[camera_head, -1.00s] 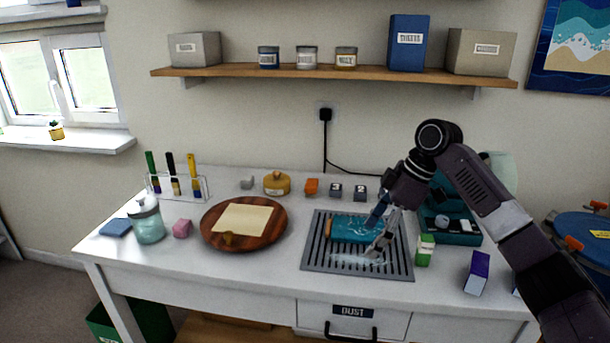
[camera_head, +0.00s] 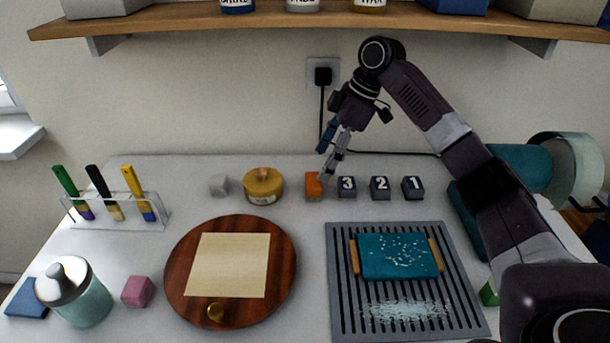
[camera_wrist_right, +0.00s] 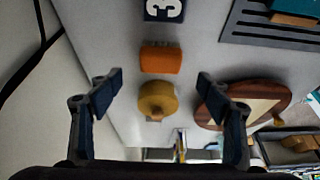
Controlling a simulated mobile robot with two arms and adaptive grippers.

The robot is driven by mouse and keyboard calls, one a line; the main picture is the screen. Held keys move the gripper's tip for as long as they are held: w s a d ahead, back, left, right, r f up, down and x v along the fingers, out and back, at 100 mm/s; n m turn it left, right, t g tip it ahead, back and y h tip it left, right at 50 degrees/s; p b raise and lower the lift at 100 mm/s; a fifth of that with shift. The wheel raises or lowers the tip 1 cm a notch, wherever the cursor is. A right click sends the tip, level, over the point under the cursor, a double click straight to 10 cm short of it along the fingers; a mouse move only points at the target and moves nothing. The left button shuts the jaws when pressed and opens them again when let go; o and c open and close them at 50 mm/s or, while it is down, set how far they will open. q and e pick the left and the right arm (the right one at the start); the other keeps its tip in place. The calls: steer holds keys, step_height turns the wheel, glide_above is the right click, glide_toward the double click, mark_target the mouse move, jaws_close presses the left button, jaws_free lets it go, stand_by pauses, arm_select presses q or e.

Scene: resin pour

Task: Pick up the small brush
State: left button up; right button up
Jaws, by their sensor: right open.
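Several brushes stand in a clear rack (camera_head: 150,212) at the left: one with a green handle (camera_head: 66,182), one with a black handle (camera_head: 97,180) and one with a yellow handle (camera_head: 129,181). I cannot tell which is the small brush. My left gripper is not in view.
A round wooden board (camera_head: 180,275) with a paper sheet lies centre-left. A slotted grey tray (camera_head: 340,300) holds a teal piece (camera_head: 398,257). A jar (camera_head: 82,300) and pink block (camera_head: 138,291) stand front left. Numbered blocks (camera_head: 380,188) line the back.

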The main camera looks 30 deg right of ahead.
mark_target(314, 179)
steer(key=p+x, duration=0.1)
steer(key=x, duration=0.6)
steer(key=shift+s+f, duration=0.1)
steer(key=shift+f, duration=0.25)
steer(key=shift+c, duration=0.4)
steer(key=c, duration=1.2)
steer(key=shift+r, duration=0.1)
